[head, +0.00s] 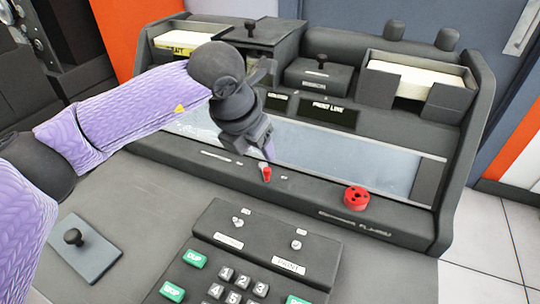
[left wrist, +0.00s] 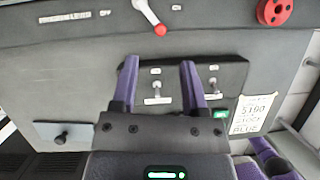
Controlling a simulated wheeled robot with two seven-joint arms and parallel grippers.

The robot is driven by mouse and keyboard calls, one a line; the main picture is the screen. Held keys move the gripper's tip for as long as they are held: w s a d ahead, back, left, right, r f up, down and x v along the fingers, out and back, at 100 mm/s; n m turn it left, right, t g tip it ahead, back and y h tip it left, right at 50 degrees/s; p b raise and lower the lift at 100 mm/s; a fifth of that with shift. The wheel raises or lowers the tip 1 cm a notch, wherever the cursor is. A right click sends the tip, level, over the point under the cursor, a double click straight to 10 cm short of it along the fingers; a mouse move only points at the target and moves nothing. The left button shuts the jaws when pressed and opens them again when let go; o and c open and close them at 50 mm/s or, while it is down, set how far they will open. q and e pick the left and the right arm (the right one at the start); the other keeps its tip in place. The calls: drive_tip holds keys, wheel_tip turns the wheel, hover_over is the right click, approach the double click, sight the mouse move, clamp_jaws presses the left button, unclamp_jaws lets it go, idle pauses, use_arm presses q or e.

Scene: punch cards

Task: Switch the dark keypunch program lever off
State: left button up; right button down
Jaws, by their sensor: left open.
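The dark keypunch (head: 200,150) fills the middle of the head view. Its program lever (head: 266,174) is a pale stalk with a red tip on the front ledge. In the left wrist view the lever (left wrist: 160,29) shows at the top, its tip nearer the ON label (left wrist: 177,7) than the OFF label (left wrist: 105,13). My left gripper (head: 262,148) is over the keypunch close to the lever, partly covering the area behind it. In the left wrist view its two fingers (left wrist: 158,75) are apart with nothing between them, and the lever lies beyond their tips.
A red round knob (head: 356,198) is on the ledge right of the lever. A keypad (head: 240,270) with two small toggles (left wrist: 156,92) stands in front. Card hoppers (head: 420,85) rise behind. A grey plate with a black knob (head: 84,248) lies at left.

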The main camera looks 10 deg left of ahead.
sight(267, 169)
use_arm(q)
drive_tip(key=b+x, duration=0.3)
drive_tip(key=x, duration=0.5)
drive_tip(key=shift+s, duration=0.2)
use_arm(e)
drive_tip(key=f, duration=0.1)
drive_tip(key=s+f, duration=0.1)
drive_tip(key=f, duration=0.1)
drive_tip(key=shift+s+f, duration=0.25)
use_arm(q)
drive_tip(key=shift+c, duration=0.2)
clamp_jaws()
use_arm(e)
drive_tip(key=shift+w+d, duration=0.1)
drive_tip(key=shift+w, duration=0.1)
